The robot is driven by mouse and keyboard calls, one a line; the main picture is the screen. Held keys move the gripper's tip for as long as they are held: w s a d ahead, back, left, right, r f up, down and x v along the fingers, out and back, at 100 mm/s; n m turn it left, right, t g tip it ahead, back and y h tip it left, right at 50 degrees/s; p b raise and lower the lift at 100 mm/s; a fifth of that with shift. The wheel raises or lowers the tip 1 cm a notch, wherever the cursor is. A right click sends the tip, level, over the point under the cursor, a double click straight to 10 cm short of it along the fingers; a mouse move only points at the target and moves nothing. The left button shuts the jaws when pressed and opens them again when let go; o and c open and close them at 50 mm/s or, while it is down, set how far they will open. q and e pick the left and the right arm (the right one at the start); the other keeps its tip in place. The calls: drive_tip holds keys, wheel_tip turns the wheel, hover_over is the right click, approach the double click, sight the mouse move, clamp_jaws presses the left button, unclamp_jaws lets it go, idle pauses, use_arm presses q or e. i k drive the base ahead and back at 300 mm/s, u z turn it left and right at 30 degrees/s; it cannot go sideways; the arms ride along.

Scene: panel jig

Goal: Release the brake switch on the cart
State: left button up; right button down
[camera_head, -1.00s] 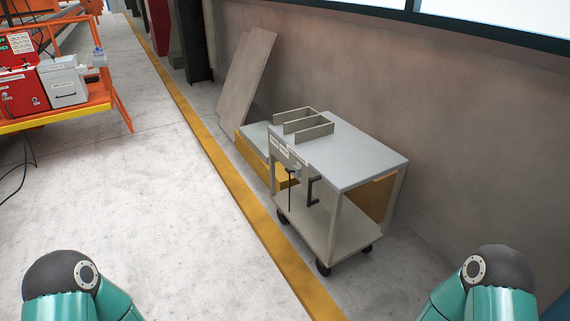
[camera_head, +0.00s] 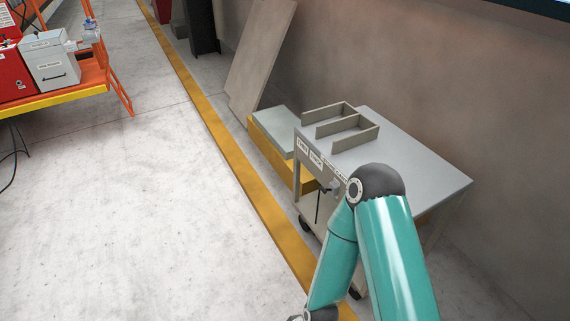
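The grey cart (camera_head: 415,160) stands beside the wall on the right, on small dark wheels. Its near end panel carries white labels and a small grey knob (camera_head: 335,187). A thin dark rod (camera_head: 318,207) hangs below the knob. I cannot tell which of these parts is the brake switch. My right arm is bent in front of the cart and hides much of its lower front and the black handle there.
A yellow floor strip (camera_head: 225,150) runs along the cart's left side. A yellow-sided box with a grey top (camera_head: 282,130) and a leaning panel (camera_head: 262,60) stand behind it. An orange platform (camera_head: 107,68) is at upper left. The floor between is clear.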

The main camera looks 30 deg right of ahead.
sight(325, 191)
drive_tip(key=z, duration=0.15)
drive_tip(key=i, duration=1.3)
drive_tip(key=z, duration=0.5)
